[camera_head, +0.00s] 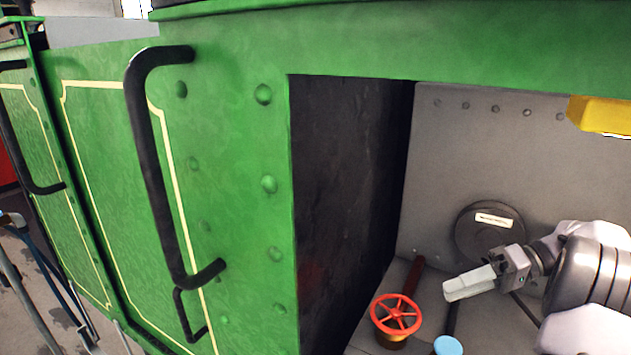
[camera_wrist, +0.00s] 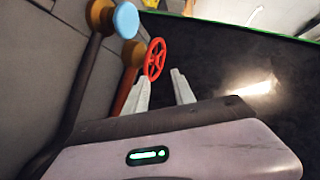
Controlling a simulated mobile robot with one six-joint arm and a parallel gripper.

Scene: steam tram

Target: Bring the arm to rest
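My gripper (camera_head: 458,288) is inside the tram's open compartment at the lower right of the head view, pointing left. In the wrist view my gripper (camera_wrist: 160,77) shows two pale fingers standing apart with nothing between them. A red handwheel (camera_head: 396,314) on a brass-coloured base is left of and below the fingertips in the head view. The red handwheel (camera_wrist: 155,59) also shows just beyond the fingers in the wrist view. I cannot tell how close it is. My arm comes in from the right edge of the head view.
A blue knob (camera_head: 448,346) is below the gripper; the blue knob (camera_wrist: 125,20) tops a dark pipe. A round dark cover (camera_head: 488,232) is on the grey back wall. A yellow block (camera_head: 600,115) hangs upper right. A black handrail (camera_head: 150,150) runs along the green side panel (camera_head: 225,120).

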